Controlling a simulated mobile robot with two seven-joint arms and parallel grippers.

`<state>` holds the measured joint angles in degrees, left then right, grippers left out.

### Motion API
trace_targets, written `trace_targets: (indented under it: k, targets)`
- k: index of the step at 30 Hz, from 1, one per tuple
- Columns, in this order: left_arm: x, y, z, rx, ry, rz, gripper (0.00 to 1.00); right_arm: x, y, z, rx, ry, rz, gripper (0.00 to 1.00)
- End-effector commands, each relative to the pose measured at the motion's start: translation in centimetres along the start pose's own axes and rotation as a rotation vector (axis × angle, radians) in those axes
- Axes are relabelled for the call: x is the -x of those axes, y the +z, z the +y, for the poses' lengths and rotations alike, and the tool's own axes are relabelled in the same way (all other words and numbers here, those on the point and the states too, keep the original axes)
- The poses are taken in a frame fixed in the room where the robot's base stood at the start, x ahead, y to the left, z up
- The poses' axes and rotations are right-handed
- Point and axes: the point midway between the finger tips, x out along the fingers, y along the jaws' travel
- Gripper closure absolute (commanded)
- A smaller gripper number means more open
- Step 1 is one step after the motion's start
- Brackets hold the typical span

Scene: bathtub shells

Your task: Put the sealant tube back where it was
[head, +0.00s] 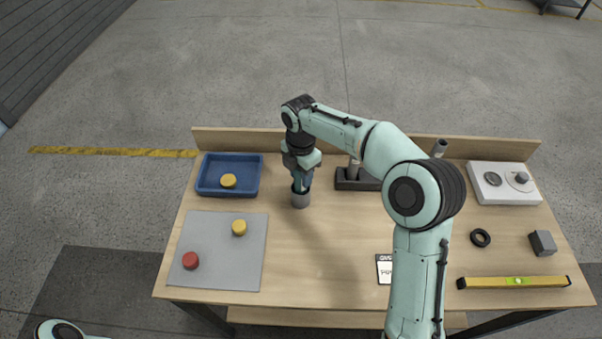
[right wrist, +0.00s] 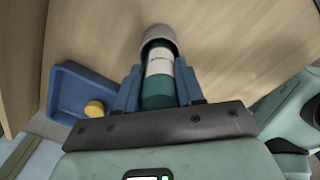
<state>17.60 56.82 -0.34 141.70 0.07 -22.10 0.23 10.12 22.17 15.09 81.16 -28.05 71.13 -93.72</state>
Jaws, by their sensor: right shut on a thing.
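My right gripper (head: 302,183) is over the table, left of its middle, pointing down. It is shut on the sealant tube, a dark green tube with a white label (right wrist: 160,63), which shows between the fingers in the right wrist view. A grey cylindrical piece (head: 300,200) surrounds the tube's lower end; I cannot tell whether it is part of the tube or a separate cup, or whether it touches the table. A dark stand (head: 347,184) with a grey upright piece is just to the right, partly hidden by my right arm. My left gripper is out of view.
A blue tray (head: 205,188) holds a yellow disc. A grey mat (head: 225,270) carries a yellow and a red disc. Right of my arm are a grey-topped cylinder (head: 439,147), white box (head: 490,193), black ring (head: 480,238), grey block (head: 543,243) and yellow level (head: 490,283).

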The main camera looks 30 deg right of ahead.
Motion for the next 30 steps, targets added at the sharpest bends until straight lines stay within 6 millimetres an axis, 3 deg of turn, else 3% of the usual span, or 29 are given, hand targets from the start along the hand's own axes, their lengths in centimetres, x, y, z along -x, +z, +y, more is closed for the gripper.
trace_targets:
  k: [6,7,9,20,23,30]
  targets:
    - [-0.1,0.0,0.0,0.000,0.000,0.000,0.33,-0.3,0.0,0.0,0.000,0.000,0.000,0.98]
    - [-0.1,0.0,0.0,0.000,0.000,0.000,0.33,-0.3,0.0,0.0,0.000,0.000,0.000,0.56]
    - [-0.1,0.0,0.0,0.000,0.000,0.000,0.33,-0.3,0.0,0.0,0.000,0.000,0.000,0.37]
    - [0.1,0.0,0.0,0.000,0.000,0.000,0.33,0.2,0.0,0.0,0.000,0.001,0.000,0.37]
    - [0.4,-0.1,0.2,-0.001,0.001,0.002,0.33,1.5,0.0,0.1,0.001,0.003,-0.001,0.37]
    - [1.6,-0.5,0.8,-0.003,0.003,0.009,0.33,6.8,0.0,0.1,0.001,0.006,-0.002,0.37]
